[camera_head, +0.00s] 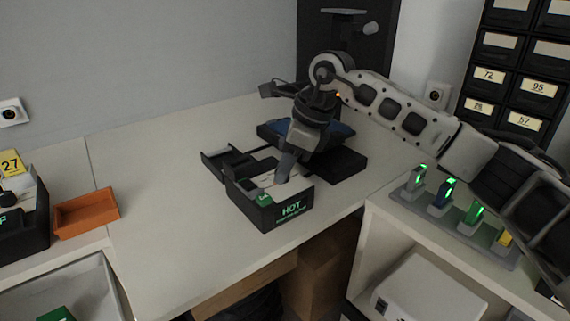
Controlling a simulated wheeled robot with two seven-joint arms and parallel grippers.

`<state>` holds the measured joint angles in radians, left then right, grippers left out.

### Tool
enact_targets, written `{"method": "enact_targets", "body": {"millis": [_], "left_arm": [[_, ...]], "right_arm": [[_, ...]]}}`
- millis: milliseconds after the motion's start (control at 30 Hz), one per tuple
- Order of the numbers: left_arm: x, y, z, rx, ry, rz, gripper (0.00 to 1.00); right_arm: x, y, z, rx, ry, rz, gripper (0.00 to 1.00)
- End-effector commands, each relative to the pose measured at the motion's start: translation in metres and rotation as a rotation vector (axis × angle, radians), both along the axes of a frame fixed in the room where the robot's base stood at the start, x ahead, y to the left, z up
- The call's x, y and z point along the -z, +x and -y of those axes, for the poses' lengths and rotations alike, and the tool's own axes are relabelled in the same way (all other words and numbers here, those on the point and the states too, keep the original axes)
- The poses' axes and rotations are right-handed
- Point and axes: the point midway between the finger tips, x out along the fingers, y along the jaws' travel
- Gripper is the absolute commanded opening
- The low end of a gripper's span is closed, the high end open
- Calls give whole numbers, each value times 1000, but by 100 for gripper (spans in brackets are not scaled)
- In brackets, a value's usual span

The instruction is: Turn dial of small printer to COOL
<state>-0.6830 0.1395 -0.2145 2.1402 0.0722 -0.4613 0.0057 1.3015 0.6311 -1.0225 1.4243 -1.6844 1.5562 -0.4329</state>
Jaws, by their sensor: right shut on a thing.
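The small printer (268,217) is a black box with a pale top, standing near the front edge of the white table. Its front panel reads HOT in green letters. My right gripper (286,170) points down onto the printer's top from above and is shut on the dial, which is mostly hidden by the fingers. The dial's pointer cannot be made out. My left gripper is not in view.
A dark open case with blue contents (340,130) stands behind the printer. An orange tray (86,213) lies at left, beside another black device (30,225). A grey rack with several lit items (455,222) stands at right. The table's left middle is clear.

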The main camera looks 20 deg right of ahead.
Motion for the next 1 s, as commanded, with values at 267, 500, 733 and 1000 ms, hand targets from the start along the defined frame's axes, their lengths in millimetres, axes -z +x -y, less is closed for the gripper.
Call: {"method": "enact_targets", "body": {"millis": [267, 500, 733, 1000], "left_arm": [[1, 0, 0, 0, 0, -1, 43], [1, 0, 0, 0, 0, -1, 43], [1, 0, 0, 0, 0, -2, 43], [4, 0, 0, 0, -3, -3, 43]], "right_arm": [[-2, 1, 0, -5, 0, 5, 4], [-1, 0, 0, -4, 0, 4, 48], [-2, 0, 0, -3, 0, 3, 48], [-37, -5, 14, -2, 0, 8, 48]]}}
